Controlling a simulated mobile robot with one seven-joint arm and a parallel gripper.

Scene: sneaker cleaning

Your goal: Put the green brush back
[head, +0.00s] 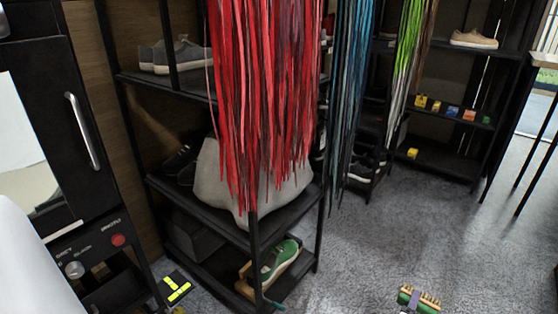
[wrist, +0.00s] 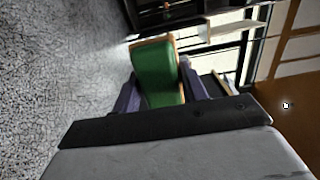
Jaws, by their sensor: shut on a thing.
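The green brush (wrist: 157,72) is between the two dark purple fingers of my gripper (wrist: 160,95) in the wrist view. Its green face and light wooden edge show there. In the head view the green brush (head: 429,300) is at the bottom right, held above the grey carpet, with its light wooden edge and bristles showing. Only a small part of my gripper (head: 411,300) shows there, cut by the bottom edge. It is shut on the brush and clear of the shelves.
Red laces (head: 262,90) hang in front. A far rack has small coloured boxes (head: 452,111). A table (head: 545,60) stands right. Grey carpet (head: 400,240) is open between.

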